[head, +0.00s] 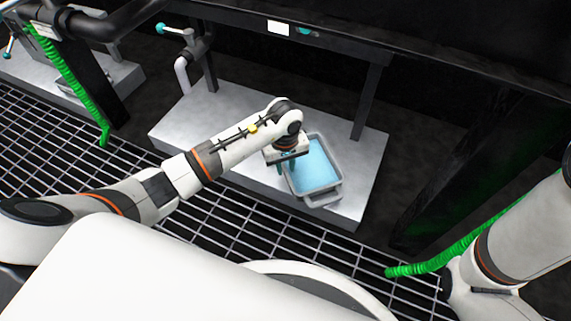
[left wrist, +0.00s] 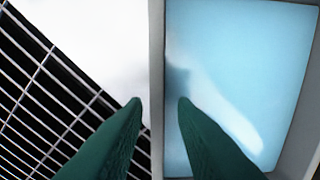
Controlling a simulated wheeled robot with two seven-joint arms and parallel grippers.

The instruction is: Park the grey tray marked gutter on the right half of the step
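The grey tray (head: 338,165) sits on the right part of the grey metal step (head: 235,105), with light blue inside it. No gutter marking can be read. My left gripper (head: 286,166) is at the tray's left wall, pointing down. In the left wrist view its dark green fingers (left wrist: 159,102) are apart, one on each side of the tray's wall (left wrist: 157,60). A gap shows between each fingertip and the wall. The light blue inside the tray (left wrist: 240,60) also shows there. My right gripper is not in view; only part of the right arm shows.
A pipe with a teal-handled valve (head: 182,40) stands over the step's left back. A dark post (head: 370,100) stands at the step's right back. Floor grating (head: 230,215) runs along the front. Green hoses (head: 420,268) hang at both sides. The step's left half is clear.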

